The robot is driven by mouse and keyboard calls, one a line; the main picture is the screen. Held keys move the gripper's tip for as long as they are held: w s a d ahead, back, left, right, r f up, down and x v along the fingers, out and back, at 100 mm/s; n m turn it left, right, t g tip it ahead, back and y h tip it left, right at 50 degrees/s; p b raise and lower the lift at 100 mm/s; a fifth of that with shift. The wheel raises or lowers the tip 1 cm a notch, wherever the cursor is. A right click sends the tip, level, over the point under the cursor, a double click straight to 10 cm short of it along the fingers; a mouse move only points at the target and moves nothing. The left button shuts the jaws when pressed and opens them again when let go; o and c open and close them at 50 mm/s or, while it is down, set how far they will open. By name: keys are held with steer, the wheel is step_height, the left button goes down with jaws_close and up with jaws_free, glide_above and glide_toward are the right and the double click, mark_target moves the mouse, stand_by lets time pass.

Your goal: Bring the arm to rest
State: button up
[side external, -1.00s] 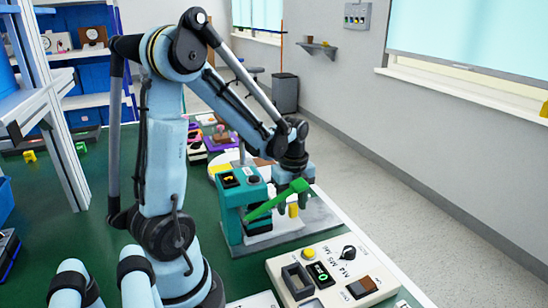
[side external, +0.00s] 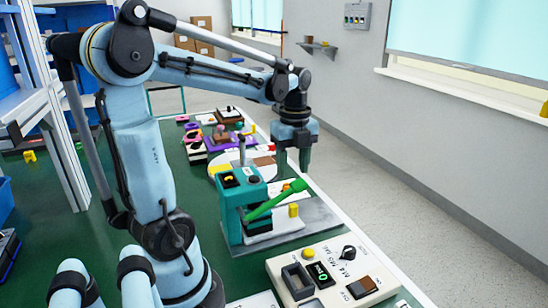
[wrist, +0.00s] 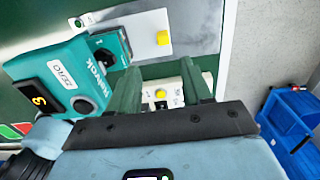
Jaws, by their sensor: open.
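My gripper (side external: 293,163) is open and empty, fingers pointing down, raised above the far right side of the teal device. In the wrist view its two green fingers (wrist: 161,82) stand apart with nothing held between them. The teal device (side external: 230,215) with a green lever (side external: 272,202) stands on a grey base plate below my gripper. The cream switch panel (side external: 318,262) with a black rotary knob (side external: 348,252) sits near the front table edge, apart from my gripper. In the wrist view the panel (wrist: 197,103) is partly hidden behind the fingers.
A yellow block (side external: 293,210) sits by the lever. A white round plate and colourful parts lie farther back on the green table (side external: 85,215). Blue shelving stands at the left. A blue crate (wrist: 290,125) stands on the floor in the wrist view. The air around my gripper is clear.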

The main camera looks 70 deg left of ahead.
steer(key=w+d+r+n+t+y, duration=0.25)
steer(key=w+d+n+t, duration=0.3)
steer(key=d+t, duration=0.3)
steer(key=s+d+f+n+g+h, duration=0.1)
steer(key=s+d+n, duration=0.5)
steer(key=n, duration=0.6)
steer(key=shift+d+f+h, duration=0.25)
steer(key=shift+f+h, duration=0.5)
steer(key=shift+f, duration=0.45)
steer(key=shift+n+g, duration=0.25)
